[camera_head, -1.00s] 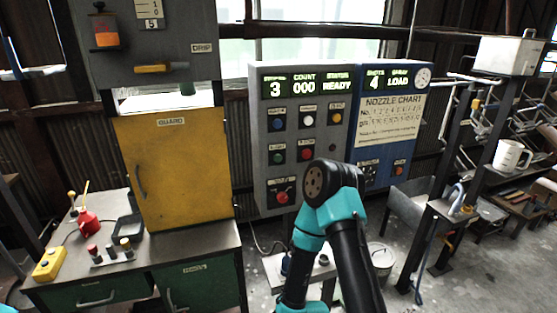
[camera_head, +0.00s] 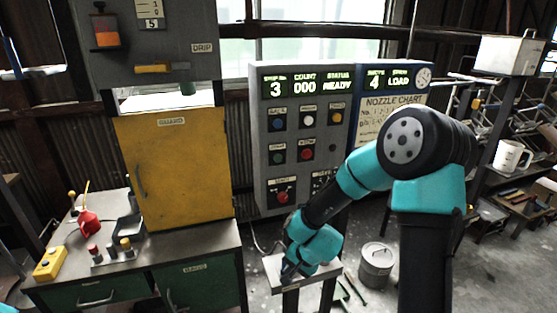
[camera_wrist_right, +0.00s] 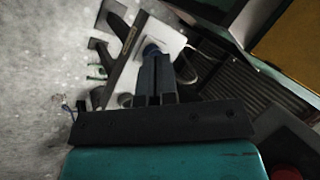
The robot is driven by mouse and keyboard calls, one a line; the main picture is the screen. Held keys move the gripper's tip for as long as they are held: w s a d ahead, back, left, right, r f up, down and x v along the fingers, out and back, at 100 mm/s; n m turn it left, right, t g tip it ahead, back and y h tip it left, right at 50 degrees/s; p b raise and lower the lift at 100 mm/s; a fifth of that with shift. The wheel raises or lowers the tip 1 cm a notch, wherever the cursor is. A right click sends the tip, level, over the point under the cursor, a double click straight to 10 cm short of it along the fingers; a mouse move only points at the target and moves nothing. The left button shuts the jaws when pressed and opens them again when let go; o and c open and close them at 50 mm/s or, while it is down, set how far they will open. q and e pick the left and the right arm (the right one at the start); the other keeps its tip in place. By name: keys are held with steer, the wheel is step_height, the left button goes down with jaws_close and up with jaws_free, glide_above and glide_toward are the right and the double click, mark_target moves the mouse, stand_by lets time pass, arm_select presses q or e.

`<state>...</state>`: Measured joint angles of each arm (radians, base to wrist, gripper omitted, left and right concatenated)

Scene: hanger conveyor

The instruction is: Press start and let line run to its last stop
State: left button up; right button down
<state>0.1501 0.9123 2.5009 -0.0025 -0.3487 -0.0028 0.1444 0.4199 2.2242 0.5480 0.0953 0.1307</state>
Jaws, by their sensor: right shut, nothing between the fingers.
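The grey control panel (camera_head: 262,185) stands upright at the centre. Its display (camera_head: 305,86) reads 3, 000, READY. My right gripper (camera_head: 289,272) is low over a small pedestal (camera_head: 330,270). My left gripper is not in view.
A blue panel with a nozzle chart (camera_head: 398,109) is partly behind my right arm. A bucket (camera_head: 376,264) stands on the floor right of the pedestal. A workbench with a yellow guard (camera_head: 170,170) is at left.

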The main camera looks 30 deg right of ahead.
mark_target(278, 159)
step_height(278, 159, up, 30)
steer(key=w+d+m+t+y, duration=0.1)
steer(key=w+m+t+y, duration=0.1)
steer(key=m+t, duration=0.3)
steer(key=shift+w+d+t+y, duration=0.3)
steer(key=shift+w+t+y, duration=0.1)
steer(key=shift+t, duration=0.2)
steer(key=shift+w, duration=0.15)
steer(key=shift+w+d, duration=0.2)
steer(key=shift+w, duration=1.2)
steer(key=shift+w+d, duration=0.25)
steer(key=shift+w, duration=1.2)
steer(key=shift+w+d, duration=0.2)
steer(key=shift+w, duration=1.2)
steer(key=shift+w, duration=0.4)
